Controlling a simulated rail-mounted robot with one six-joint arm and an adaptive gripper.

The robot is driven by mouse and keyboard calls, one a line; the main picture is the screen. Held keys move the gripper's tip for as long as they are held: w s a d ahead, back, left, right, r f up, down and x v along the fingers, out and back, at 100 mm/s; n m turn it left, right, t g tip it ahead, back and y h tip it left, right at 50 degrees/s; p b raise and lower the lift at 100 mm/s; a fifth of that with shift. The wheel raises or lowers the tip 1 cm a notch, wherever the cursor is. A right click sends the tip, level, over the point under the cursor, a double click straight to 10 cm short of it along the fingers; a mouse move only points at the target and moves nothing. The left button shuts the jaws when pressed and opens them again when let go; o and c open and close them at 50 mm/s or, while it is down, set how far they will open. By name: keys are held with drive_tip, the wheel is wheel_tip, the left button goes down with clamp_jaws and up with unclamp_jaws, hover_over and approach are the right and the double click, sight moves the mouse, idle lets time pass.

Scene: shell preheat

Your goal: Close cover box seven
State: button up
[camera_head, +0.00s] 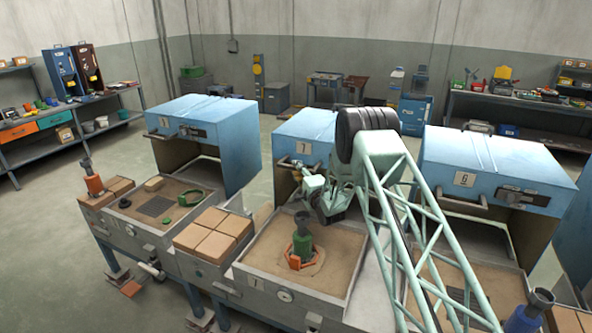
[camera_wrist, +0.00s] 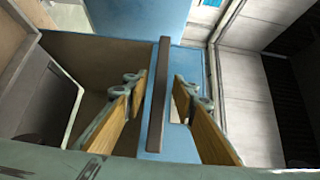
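Cover box seven has a blue cover (camera_head: 308,126) with a "7" plate, standing raised above its sand-filled tray (camera_head: 322,298). Its dark bar handle (camera_wrist: 160,65) runs upright through the middle of the wrist view. My gripper (camera_head: 298,174) is at the cover's front, by the handle. In the wrist view my gripper (camera_wrist: 157,92) is open, with one wood-faced finger on each side of the bar. Gaps show between the bar and both fingers. My arm hides the right part of the cover in the head view.
A green vessel with an orange base (camera_head: 302,246) stands in the tray. Similar boxes with raised blue covers stand left (camera_head: 204,115) and right (camera_head: 497,165). Tan bricks (camera_head: 213,234) sit left of the tray. Shelves and cabinets line the back wall.

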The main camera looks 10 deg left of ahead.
drive_tip(key=shift+w+a, duration=0.2)
drive_tip(key=shift+w, duration=0.2)
clamp_jaws()
drive_tip(key=shift+s+a, duration=0.1)
